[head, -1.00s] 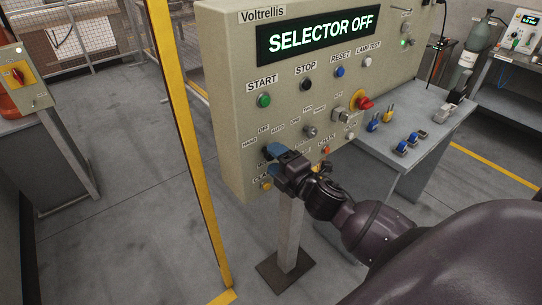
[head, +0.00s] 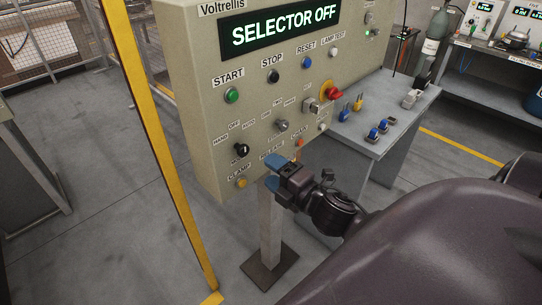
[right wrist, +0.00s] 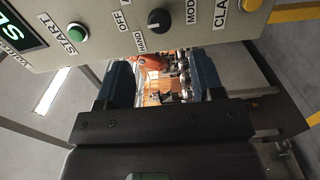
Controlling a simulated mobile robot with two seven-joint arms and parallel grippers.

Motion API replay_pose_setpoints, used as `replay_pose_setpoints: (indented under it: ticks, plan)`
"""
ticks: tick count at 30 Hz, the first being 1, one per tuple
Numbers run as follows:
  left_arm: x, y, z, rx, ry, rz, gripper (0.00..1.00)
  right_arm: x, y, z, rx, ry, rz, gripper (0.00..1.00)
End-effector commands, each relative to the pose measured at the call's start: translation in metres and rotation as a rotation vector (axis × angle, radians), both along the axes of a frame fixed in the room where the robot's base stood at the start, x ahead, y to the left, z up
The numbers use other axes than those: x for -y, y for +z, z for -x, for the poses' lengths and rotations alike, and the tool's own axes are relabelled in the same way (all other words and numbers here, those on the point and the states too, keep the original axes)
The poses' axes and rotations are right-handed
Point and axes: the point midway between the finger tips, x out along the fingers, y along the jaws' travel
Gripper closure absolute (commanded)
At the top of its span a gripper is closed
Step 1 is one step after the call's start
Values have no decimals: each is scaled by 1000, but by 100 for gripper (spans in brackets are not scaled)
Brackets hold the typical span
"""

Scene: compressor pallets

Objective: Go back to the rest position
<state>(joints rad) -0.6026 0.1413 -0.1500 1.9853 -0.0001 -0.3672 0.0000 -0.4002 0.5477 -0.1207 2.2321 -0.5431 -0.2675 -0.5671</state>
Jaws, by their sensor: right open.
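My right gripper (head: 272,174) is open and empty in front of the lower part of the beige control panel (head: 200,110). Its two blue fingers also show in the right wrist view (right wrist: 160,82), apart with nothing between them. The panel's display (head: 285,27) reads "SELECTOR OFF". The black mode selector knob (head: 241,149) is left of the gripper, clear of the fingers; it also shows in the right wrist view (right wrist: 159,20). My left gripper is not in the head view.
A yellow post (head: 160,150) stands left of the panel. A grey table (head: 385,125) with blue and yellow padlocks (head: 378,131) is at right, behind the panel. A shelf bench (head: 490,80) stands farther back.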

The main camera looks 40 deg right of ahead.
Motion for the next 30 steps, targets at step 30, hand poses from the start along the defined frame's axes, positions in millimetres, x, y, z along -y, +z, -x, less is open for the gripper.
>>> replay_pose_setpoints:
  ticks: [30]
  plan:
    - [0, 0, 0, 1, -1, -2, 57, -18, -164, 50, -404, -327, -1200, 39]
